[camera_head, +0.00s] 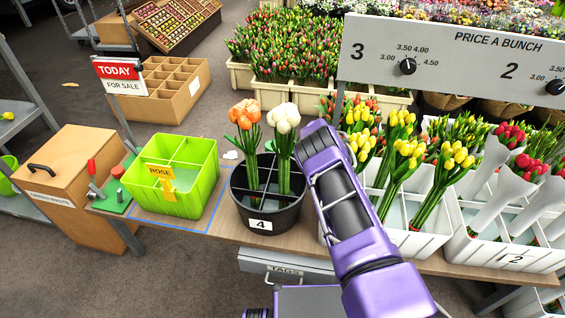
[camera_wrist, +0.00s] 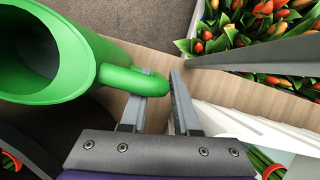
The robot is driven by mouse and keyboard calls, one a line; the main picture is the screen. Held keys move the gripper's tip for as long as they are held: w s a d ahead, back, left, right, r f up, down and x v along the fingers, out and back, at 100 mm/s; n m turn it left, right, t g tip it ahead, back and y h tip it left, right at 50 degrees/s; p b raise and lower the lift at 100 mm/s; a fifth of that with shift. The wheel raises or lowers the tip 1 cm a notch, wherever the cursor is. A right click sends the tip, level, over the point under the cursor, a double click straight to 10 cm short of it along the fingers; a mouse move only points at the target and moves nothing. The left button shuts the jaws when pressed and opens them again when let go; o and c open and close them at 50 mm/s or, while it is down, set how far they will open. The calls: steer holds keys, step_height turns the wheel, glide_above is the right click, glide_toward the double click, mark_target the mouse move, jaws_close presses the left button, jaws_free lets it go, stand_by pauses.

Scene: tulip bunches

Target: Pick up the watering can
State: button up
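The green watering can (camera_wrist: 82,62) fills the left of the wrist view, its wide open mouth toward the camera. Its curved handle (camera_wrist: 150,82) reaches right to my gripper. In the wrist view my gripper (camera_wrist: 163,88) has its left finger partly covered by the handle, and the handle's outer bend lies between the two fingers, close to the right one. I cannot tell whether the fingers press on it. In the head view the can and my fingertips are hidden behind my purple arm.
A black bucket (camera_head: 268,214) with orange and white tulips stands left of my arm. White crates (camera_head: 405,243) of tulips stand to the right. A light green divided bin (camera_head: 186,212) sits further left on the wooden counter (camera_head: 222,225). A price board (camera_head: 450,65) hangs above.

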jaws_close()
stand_by(1.2)
steer(key=shift+w+a+r, duration=0.1)
steer(key=shift+r, duration=0.05)
